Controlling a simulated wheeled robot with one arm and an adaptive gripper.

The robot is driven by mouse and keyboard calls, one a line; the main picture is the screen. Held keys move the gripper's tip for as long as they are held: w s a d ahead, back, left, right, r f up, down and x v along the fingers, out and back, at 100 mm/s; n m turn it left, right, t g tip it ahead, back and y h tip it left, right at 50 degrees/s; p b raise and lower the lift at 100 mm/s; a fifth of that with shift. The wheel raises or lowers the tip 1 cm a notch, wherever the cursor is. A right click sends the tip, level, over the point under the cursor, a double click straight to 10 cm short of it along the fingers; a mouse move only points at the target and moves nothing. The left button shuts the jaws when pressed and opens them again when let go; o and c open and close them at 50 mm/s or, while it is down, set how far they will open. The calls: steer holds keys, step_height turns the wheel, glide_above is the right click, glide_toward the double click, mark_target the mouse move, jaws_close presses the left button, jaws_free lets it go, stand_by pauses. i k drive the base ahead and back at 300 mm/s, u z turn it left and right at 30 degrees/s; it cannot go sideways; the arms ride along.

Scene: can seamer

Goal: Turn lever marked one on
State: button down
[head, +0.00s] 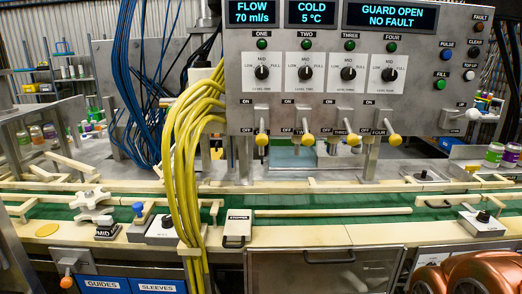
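The lever marked one (262,138) is the leftmost in a row of yellow-tipped levers under the grey control panel (240,85), in the head view. Its yellow tip hangs down beside the OFF label, below the ON label. The levers for two (307,139), three (353,139) and four (395,140) also hang down at the OFF end. Above lever one are a dial (262,72) and a green lamp (262,44) labelled ONE. My gripper is not in view.
Yellow cables (190,130) hang just left of the panel, with blue cables (140,80) further left. A green conveyor (330,208) with pale rails runs below the levers. A stopper block (238,228) stands at its front.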

mark_target(262, 138)
steer(key=i, duration=0.35)
steer(key=u, duration=2.45)
